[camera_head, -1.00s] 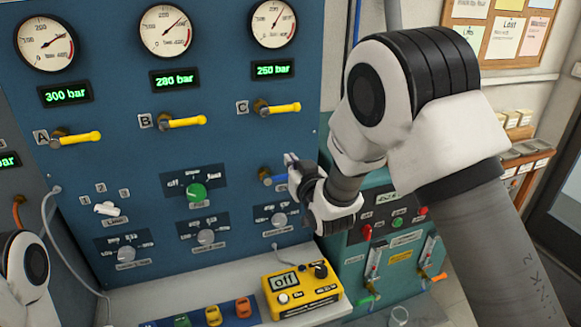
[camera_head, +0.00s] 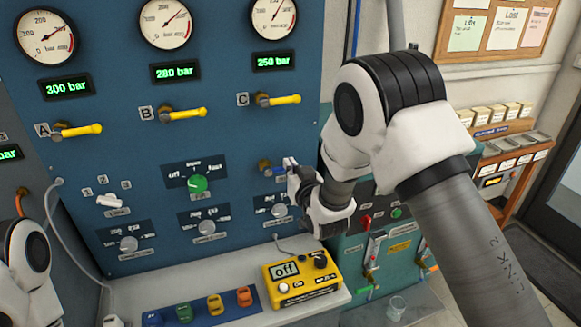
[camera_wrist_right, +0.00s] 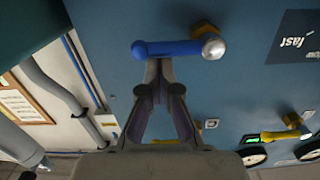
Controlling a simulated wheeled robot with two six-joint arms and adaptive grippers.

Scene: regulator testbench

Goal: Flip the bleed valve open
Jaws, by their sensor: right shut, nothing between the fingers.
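The bleed valve's blue lever (camera_head: 279,172) sits on a brass fitting on the blue panel, below the yellow lever marked C. In the right wrist view the blue lever (camera_wrist_right: 172,48) lies crosswise, with a silver end cap and the brass body (camera_wrist_right: 205,29) behind it. My right gripper (camera_head: 291,164) is at the lever's free end in the head view. In the wrist view my right gripper's fingertips (camera_wrist_right: 160,66) are together with nothing between them, right at the lever's edge; I cannot tell whether they touch it. Of my left arm only links show at the lower left.
Yellow levers A (camera_head: 80,131), B (camera_head: 185,114) and C (camera_head: 280,99) stick out above. A green knob (camera_head: 197,184) and a grey knob (camera_head: 279,210) are close by. A yellow meter (camera_head: 302,280) reading "off" stands on the ledge below, beside several coloured connectors.

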